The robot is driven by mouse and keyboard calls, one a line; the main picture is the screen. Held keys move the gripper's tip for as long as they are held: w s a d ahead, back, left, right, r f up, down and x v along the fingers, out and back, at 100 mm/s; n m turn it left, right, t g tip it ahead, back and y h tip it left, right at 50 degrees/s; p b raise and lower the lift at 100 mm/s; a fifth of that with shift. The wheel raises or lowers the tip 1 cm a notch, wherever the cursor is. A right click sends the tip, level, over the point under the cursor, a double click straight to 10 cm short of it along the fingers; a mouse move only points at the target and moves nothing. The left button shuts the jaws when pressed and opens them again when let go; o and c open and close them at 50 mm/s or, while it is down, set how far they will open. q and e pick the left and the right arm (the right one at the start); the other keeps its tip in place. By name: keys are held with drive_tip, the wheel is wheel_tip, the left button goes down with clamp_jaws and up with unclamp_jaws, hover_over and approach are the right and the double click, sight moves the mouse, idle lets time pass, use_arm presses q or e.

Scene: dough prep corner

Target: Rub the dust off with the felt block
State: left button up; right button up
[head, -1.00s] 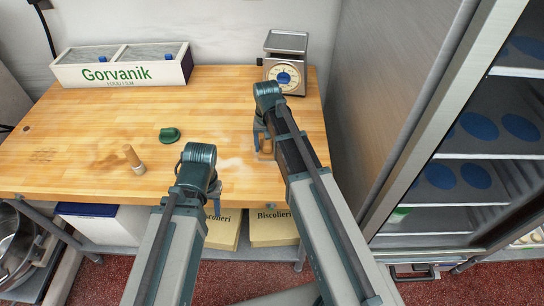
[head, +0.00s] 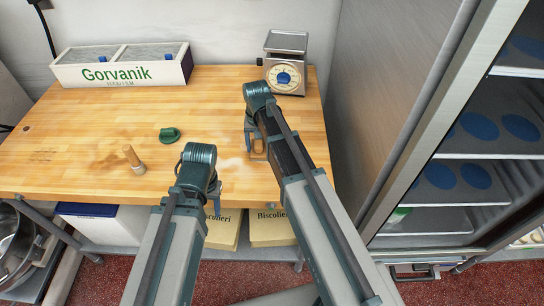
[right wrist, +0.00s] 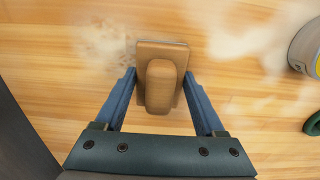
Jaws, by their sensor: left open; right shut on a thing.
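The felt block (right wrist: 162,75) is a tan slab with a rounded grip on top. My right gripper (head: 257,154) is shut on it, one blue finger on each side in the right wrist view. The block is at the tabletop; I cannot tell for sure that it touches. Pale dust (head: 236,164) lies on the wood just left of my right gripper in the head view. In the right wrist view dust smears (right wrist: 250,40) lie right of the block and a greyish speckled patch (right wrist: 100,40) lies left of it. My left gripper (head: 214,188) is open and empty near the table's front edge, its fingers partly hidden.
On the wooden table (head: 80,130) stand a wooden-handled tool (head: 133,158), a green piece (head: 169,134), a scale (head: 286,62) at the back and a Gorvanik box (head: 122,70) at the back left. A metal cabinet (head: 385,90) closes off the right side.

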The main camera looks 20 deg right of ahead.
drive_tip(key=shift+w+a, duration=0.15)
drive_tip(key=shift+a, duration=0.35)
drive_tip(key=shift+w+a, duration=0.15)
drive_tip(key=shift+a, duration=0.35)
drive_tip(key=shift+s+d, duration=0.2)
drive_tip(key=shift+d, duration=0.45)
drive_tip(key=shift+s+d, duration=0.15)
drive_tip(key=shift+d, duration=0.45)
drive_tip(key=shift+r, duration=0.1)
drive_tip(key=shift+r+p, duration=0.6)
drive_tip(key=shift+p, duration=0.05)
